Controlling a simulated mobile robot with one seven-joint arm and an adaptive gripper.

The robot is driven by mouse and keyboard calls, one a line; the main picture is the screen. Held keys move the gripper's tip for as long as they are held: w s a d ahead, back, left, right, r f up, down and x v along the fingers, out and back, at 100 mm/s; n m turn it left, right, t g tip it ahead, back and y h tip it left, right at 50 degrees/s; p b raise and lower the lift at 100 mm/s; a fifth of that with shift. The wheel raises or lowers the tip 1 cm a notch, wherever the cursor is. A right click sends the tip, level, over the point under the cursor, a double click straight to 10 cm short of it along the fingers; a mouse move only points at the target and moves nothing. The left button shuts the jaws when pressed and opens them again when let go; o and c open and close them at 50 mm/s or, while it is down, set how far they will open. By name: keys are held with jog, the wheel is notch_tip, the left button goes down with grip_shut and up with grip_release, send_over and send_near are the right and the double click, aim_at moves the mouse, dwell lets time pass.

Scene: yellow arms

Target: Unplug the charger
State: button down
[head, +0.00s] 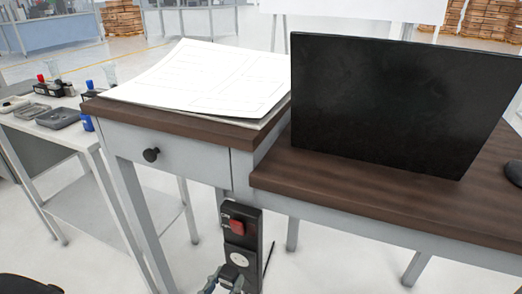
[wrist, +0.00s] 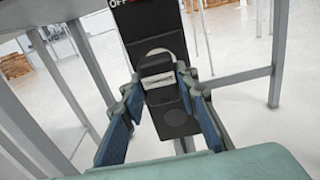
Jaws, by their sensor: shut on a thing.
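A dark charger (wrist: 155,66) sits at a pale round socket (wrist: 160,53) on a black power box (wrist: 140,20) in the wrist view. My gripper (wrist: 159,82) has its blue-padded fingers on either side of the charger and is shut on it. The charger is at the socket's face; I cannot tell whether its pins are still in. In the head view the box (head: 237,222), with a red switch (head: 237,226), hangs below the desk. The fingertips of my gripper (head: 224,281) show at the bottom edge, and the charger is mostly hidden there.
The brown-topped desk (head: 380,185) carries papers (head: 200,78) and a black monitor (head: 390,105). Its drawer (head: 175,160) is above and left of the box. Grey desk legs (head: 140,225) stand close by. A side table (head: 60,130) with small items is at the left.

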jog(key=shift+v, duration=1.35)
jog(key=c, duration=1.4)
grip_release()
jog(key=shift+c, duration=0.2)
